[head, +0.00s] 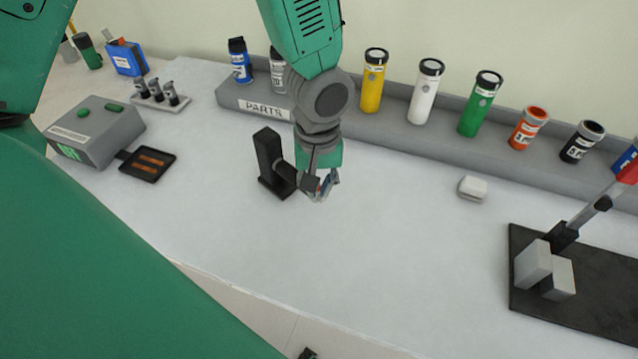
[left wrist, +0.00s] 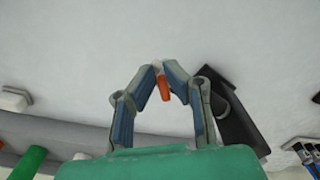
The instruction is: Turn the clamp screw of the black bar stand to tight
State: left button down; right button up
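The black bar stand (head: 268,158) stands upright on the table, left of my left gripper. It also shows in the left wrist view (left wrist: 236,125), close beside one finger. A short dark arm reaches from the stand toward the gripper. My left gripper (head: 325,190) points down beside it. In the left wrist view the fingertips (left wrist: 162,74) nearly meet around a small orange-red piece, which looks like the end of the clamp screw (left wrist: 164,88). The fingers hide the rest of the screw, so its turn position cannot be told. My right gripper is not in view.
A grey parts rack (head: 420,133) with several coloured bottles runs behind the stand. A grey box (head: 97,132) stands at left. A small white block (head: 472,187) and a black plate with a red-handled lever (head: 590,300) are at right. The front middle table is clear.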

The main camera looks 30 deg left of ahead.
pick_arm(q)
jog(key=c, duration=1.6)
grip_release()
jog(key=shift+c, duration=0.2)
jog(key=shift+r, duration=0.1)
notch_tip(320, 180, up, 12)
jog(key=shift+w, duration=0.1)
